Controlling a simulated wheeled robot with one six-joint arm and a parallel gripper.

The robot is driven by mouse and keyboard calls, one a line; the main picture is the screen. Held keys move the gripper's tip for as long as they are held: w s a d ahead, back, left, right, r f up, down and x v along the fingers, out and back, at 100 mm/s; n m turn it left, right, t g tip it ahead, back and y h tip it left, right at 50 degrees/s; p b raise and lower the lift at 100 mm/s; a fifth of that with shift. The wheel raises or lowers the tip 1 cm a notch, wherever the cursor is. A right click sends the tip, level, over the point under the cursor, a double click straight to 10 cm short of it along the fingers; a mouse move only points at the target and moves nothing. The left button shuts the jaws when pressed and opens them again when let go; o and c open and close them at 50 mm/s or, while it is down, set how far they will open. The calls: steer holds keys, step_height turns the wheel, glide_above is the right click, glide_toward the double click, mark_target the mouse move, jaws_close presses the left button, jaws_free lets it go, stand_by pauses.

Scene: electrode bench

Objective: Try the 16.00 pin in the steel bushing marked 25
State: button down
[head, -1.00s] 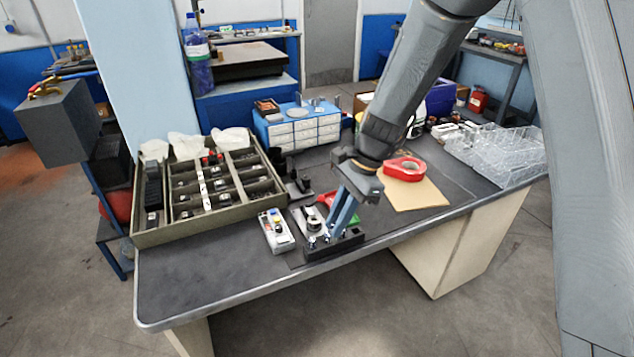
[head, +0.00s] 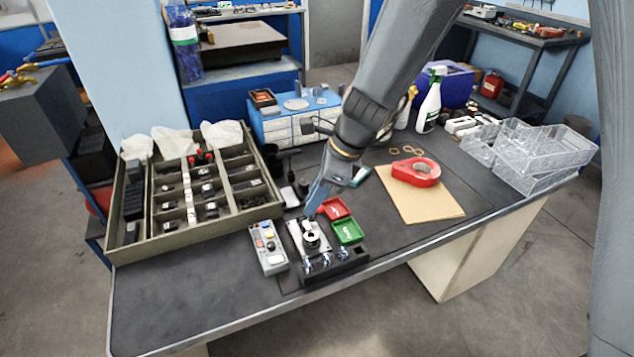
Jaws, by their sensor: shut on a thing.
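My gripper (head: 310,211) points down over the back of a light plate (head: 294,232). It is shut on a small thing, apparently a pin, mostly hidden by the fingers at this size. A round steel bushing (head: 311,241) with a dark bore stands on the plate, just in front of and below the fingertips. I cannot tell whether the held thing touches anything. A black block (head: 345,265) at the table's front edge holds several shiny pins (head: 326,259). The markings on bushing and pins are too small to read.
A red tray (head: 337,208) and a green tray (head: 348,231) lie right of the plate. A grey box with coloured buttons (head: 268,247) lies left. A large compartment tray (head: 160,235) fills the left side. Red tape (head: 416,171) lies on cardboard. The front-left table is clear.

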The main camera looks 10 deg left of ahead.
steer(key=shift+w+f, duration=0.15)
steer(key=shift+w, duration=0.2)
step_height(320, 180, down, 5)
steer(key=b, duration=0.5)
steer(key=shift+s+b, duration=0.1)
steer(key=shift+b, duration=0.2)
steer(key=shift+f+b, duration=0.95)
steer(key=shift+f, duration=0.85)
stand_by(3.7)
